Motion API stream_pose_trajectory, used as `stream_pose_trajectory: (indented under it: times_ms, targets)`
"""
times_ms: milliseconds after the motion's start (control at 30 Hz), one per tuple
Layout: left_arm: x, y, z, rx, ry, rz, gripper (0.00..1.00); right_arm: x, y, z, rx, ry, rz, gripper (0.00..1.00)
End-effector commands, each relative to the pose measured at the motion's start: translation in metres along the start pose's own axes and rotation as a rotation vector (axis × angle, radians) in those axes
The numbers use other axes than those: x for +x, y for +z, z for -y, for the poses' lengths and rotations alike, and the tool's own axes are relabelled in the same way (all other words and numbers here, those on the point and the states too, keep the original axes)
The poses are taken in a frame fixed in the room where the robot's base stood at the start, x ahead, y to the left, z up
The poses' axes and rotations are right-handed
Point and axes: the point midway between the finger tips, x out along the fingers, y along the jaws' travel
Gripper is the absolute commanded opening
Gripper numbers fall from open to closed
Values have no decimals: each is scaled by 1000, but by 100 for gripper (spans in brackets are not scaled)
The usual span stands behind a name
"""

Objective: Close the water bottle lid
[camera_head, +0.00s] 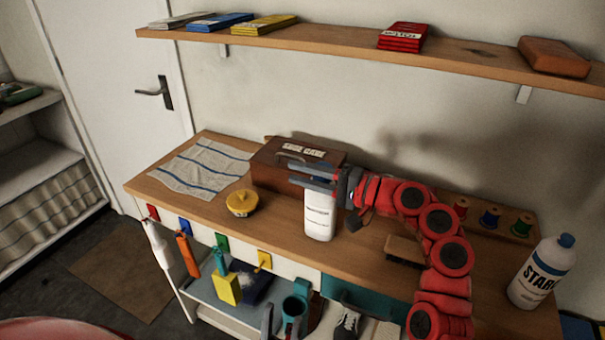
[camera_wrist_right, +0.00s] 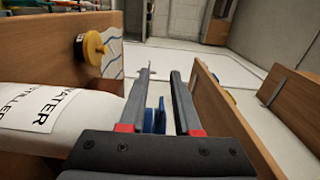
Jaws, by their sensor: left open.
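The white water bottle (camera_head: 318,220) stands upright on the wooden bench, with its label showing. It also shows sideways at the left of the right wrist view (camera_wrist_right: 40,120). My right gripper (camera_head: 308,176) is level with the bottle's top and hides it in the head view. In the right wrist view, its two fingers (camera_wrist_right: 160,100) are apart, with a small blue part (camera_wrist_right: 156,118), perhaps the lid, between them. I cannot tell whether the lid is on the neck. My left gripper (camera_head: 282,318) is low at the front of the bench, open and empty.
A brown box (camera_head: 270,170) stands just behind the bottle. A yellow round item (camera_head: 242,202) and a striped cloth (camera_head: 200,167) lie to the left. A brush (camera_head: 405,248) lies to the right, and a starch bottle (camera_head: 541,275) stands at the far right.

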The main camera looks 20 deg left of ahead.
Motion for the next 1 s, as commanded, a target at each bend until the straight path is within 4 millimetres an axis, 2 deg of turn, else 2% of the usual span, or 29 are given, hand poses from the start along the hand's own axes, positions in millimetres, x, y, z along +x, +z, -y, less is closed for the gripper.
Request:
stream_pose_trajectory:
  times_ms: [400, 533, 667, 1000]
  targets:
    - [0, 0, 0, 0, 0, 0, 50, -1, 0, 1, 0, -1, 0, 35]
    - [-1, 0, 0, 0, 0, 0, 50, -9, -1, 0, 0, -3, -3, 35]
    - [-3, 1, 0, 0, 0, 0, 50, -34, -1, 0, -1, -3, -6, 35]
    - [-9, 2, 0, 0, 0, 0, 50, -124, -2, 0, -2, -2, -7, 35]
